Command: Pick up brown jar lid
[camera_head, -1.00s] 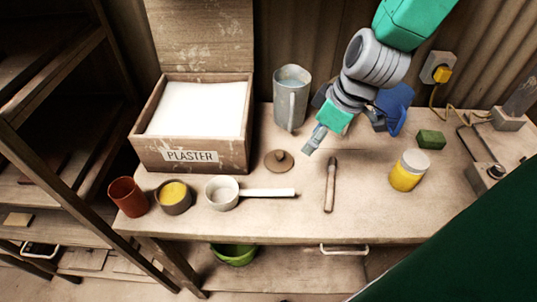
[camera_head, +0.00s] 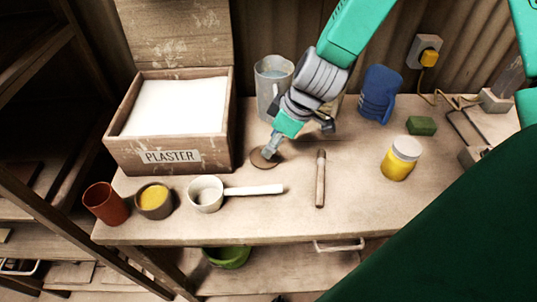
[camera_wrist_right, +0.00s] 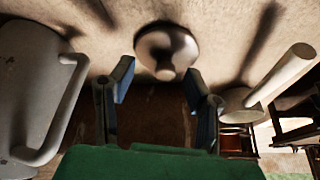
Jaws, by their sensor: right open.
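The brown jar lid (camera_head: 259,160) lies on the workbench in front of the metal pitcher, partly hidden by my right gripper (camera_head: 270,150). In the right wrist view the round lid (camera_wrist_right: 166,50) shows its knob facing the camera. My right gripper (camera_wrist_right: 160,85) is open there, its two blue-padded fingers apart with the lid seen just beyond and between their tips. Nothing is held, and I cannot tell whether a fingertip touches the lid. My left gripper is not in view.
The plaster box (camera_head: 172,150) stands left of the lid. The metal pitcher (camera_head: 269,88) is close behind it. A white-handled scoop (camera_head: 206,194) and a wooden-handled tool (camera_head: 320,180) lie in front. A yellow jar (camera_head: 399,162) and blue container (camera_head: 379,92) stand to the right.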

